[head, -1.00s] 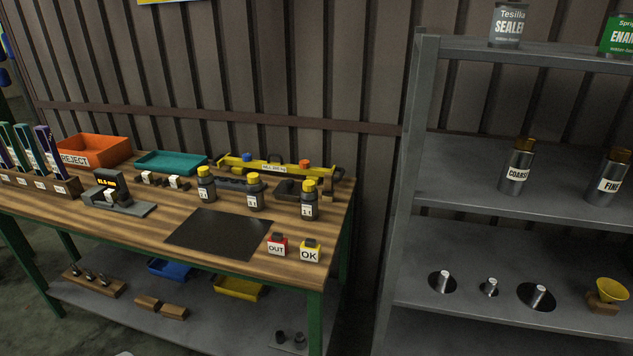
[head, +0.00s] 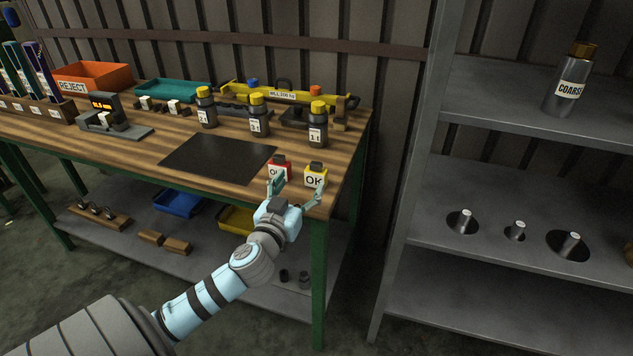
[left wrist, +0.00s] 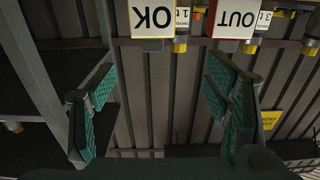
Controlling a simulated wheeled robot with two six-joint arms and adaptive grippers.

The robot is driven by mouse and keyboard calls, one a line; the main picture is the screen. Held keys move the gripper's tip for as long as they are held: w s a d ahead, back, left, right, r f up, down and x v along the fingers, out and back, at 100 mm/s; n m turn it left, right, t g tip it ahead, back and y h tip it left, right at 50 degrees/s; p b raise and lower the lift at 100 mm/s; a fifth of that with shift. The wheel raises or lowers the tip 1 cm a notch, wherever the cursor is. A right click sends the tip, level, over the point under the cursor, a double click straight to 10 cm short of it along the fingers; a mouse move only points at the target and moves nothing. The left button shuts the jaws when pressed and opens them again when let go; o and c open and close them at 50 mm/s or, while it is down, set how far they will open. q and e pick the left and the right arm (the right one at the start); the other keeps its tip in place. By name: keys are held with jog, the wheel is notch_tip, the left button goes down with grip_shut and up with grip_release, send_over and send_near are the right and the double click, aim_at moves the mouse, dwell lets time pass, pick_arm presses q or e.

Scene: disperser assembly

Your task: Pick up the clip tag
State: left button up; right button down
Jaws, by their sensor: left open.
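Two clip tags stand near the front right corner of the workbench (head: 335,165). One is the yellow and white OK tag (head: 315,179) with a dark clip on top; the other is the red and white OUT tag (head: 280,165), partly covered by a finger. My left gripper (head: 298,192) is open and empty, just in front of the tags, with its fingers spread. In the left wrist view the OK tag (left wrist: 152,17) and the OUT tag (left wrist: 235,18) appear upside down beyond the open fingers (left wrist: 162,85). My right gripper is not in view.
Several yellow-capped bottles (head: 258,120) stand behind the tags. A dark mat (head: 218,158) lies left of them, with clear wood around it. A yellow level (head: 285,95) lies at the back. A grey shelf (head: 480,195) stands to the right.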

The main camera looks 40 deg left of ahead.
aim_at(315, 168)
pick_arm(q)
jog(key=x, duration=0.6)
jog(key=d+x, duration=0.1)
jog(key=x, duration=0.2)
jog(key=shift+w+a+f, duration=0.15)
jog(key=shift+w+f, duration=0.1)
jog(key=shift+w, duration=0.2)
jog(key=shift+s, duration=0.1)
jog(key=c, duration=1.5)
